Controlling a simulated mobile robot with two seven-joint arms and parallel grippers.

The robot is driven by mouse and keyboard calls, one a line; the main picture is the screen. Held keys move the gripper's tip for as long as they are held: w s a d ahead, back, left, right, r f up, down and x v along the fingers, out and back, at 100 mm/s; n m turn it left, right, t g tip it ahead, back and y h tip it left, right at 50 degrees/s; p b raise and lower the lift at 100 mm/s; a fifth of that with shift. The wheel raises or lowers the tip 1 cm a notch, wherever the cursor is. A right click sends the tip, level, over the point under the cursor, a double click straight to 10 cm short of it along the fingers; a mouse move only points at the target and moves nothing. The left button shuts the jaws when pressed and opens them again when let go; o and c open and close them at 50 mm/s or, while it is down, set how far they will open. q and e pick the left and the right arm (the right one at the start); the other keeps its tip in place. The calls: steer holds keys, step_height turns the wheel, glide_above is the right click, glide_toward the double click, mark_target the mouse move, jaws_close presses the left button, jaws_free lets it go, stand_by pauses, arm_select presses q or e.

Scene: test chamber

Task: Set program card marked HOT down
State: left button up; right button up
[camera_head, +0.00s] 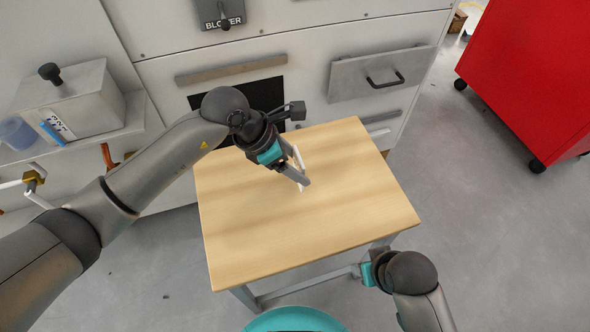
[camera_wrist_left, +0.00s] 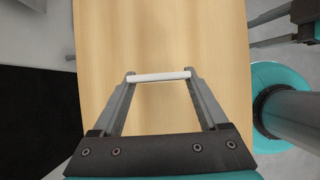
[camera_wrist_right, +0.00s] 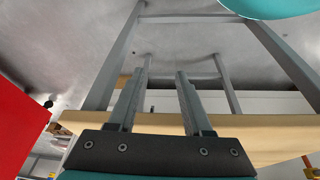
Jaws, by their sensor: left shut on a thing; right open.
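My left gripper (camera_head: 300,178) is over the wooden table and shut on a thin white piece, taken to be the program card (camera_wrist_left: 160,76). The card shows nearly edge-on between the fingertips in the left wrist view, and its HOT marking cannot be read. In the head view the card (camera_head: 298,158) is a white strip beside the fingers. I cannot tell whether it touches the table top. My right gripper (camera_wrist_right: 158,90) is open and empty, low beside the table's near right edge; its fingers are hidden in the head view.
The wooden table top (camera_head: 330,215) is otherwise bare. Behind it stands a pale cabinet with a handled drawer (camera_head: 380,78) and a BLOWER switch (camera_head: 220,14). A metal box (camera_head: 75,105) and a blue cup (camera_head: 16,132) sit on the left ledge. A red cabinet (camera_head: 530,70) stands right.

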arm_select(q)
steer(key=shift+f+b, duration=0.3)
steer(key=shift+f, duration=0.8)
arm_select(e)
steer(key=shift+w+r, duration=0.2)
steer(key=shift+r, duration=0.75)
arm_select(q)
steer(key=shift+f, duration=0.1)
steer(key=o, duration=1.2)
steer(key=shift+o, duration=0.2)
arm_select(e)
steer(key=shift+r, duration=0.15)
arm_select(q)
steer(key=shift+r, duration=0.25)
steer(key=p+v, duration=0.4)
steer(key=v, duration=0.7)
steer(key=shift+a+r, duration=0.2)
steer(key=shift+r, duration=0.1)
arm_select(e)
steer(key=s+f+g, duration=0.1)
steer(key=s+f, duration=0.2)
steer(key=f, duration=0.6)
steer(key=shift+s+d, duration=0.3)
steer(key=shift+s, duration=0.1)
arm_select(q)
steer(key=shift+s+d, duration=0.1)
